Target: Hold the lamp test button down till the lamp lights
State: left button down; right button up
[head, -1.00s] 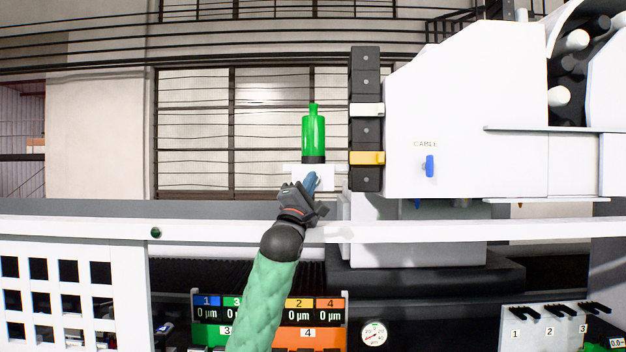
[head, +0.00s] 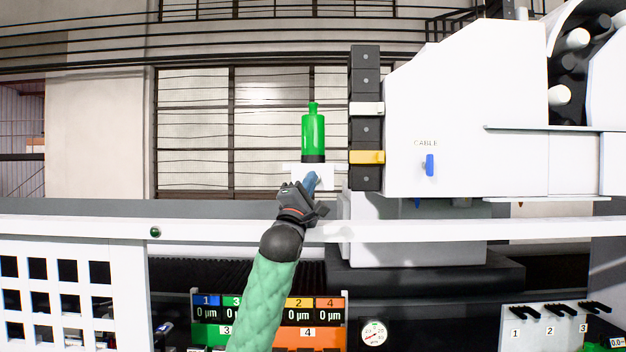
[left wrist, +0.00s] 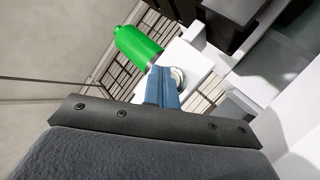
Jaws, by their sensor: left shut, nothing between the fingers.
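The green bottle-shaped lamp (head: 313,137) stands upright on a dark collar above a small white box (head: 299,176). It also shows in the left wrist view (left wrist: 138,47). It looks the same bright green throughout, and I cannot tell whether it is lit. My left gripper (head: 311,180) is shut and empty, its blue fingers in front of the box, below the lamp. In the left wrist view the fingertips (left wrist: 164,80) are at a pale round button (left wrist: 178,78) on the box, partly hidden by them. I cannot tell whether it is pressed in. My right gripper is not in view.
A dark upright block with a yellow clamp (head: 368,158) stands just right of the box. A large white machine housing (head: 440,110) with a blue cable handle (head: 430,165) is farther right. A white rail (head: 420,230) runs across below the gripper. The space left of the lamp is clear.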

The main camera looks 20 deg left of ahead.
pick_arm(q)
jog(key=shift+s+d+f, duration=0.1)
jog(key=shift+d+f, duration=0.05)
jog(key=shift+f, duration=0.6)
jog(key=shift+s, duration=0.1)
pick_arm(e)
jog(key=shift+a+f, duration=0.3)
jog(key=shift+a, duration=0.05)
pick_arm(q)
jog(key=s, duration=0.2)
jog(key=s+d, duration=0.1)
jog(key=s, duration=0.1)
jog(key=shift+s+d+r, duration=0.1)
jog(key=shift+s+r, duration=0.1)
jog(key=shift+s, duration=0.15)
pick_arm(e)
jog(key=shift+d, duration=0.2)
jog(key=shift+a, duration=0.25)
pick_arm(q)
jog(key=shift+f, duration=0.1)
